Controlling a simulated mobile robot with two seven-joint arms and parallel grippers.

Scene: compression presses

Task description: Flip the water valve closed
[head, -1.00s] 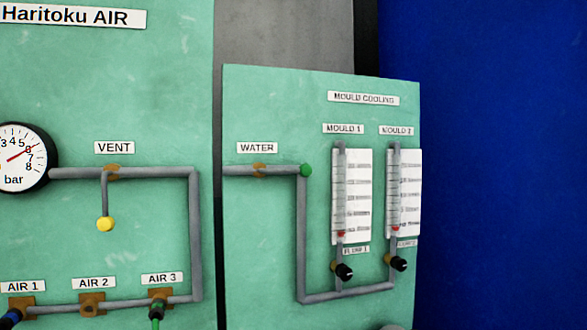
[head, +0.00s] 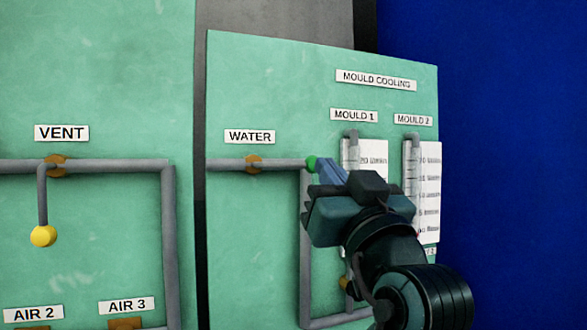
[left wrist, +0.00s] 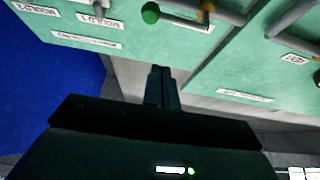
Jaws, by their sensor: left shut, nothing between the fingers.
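The water valve is a brown body (head: 253,163) on the grey pipe under the WATER label. Its handle lies along the pipe and ends in a green knob (head: 312,162) at the pipe's corner. The green knob also shows near the top of the left wrist view (left wrist: 150,13). My left gripper (head: 326,172) is shut and empty, its fingertips close to the knob and partly overlapping it in the head view. In the left wrist view the fingertips (left wrist: 160,72) appear apart from the knob; whether they touch is unclear. My right gripper is not in view.
The mould flow gauges (head: 412,170) stand right of the valve, partly hidden by my gripper and arm. The vent valve's yellow knob (head: 43,236) hangs at the left. A blue surface (head: 520,150) fills the right side.

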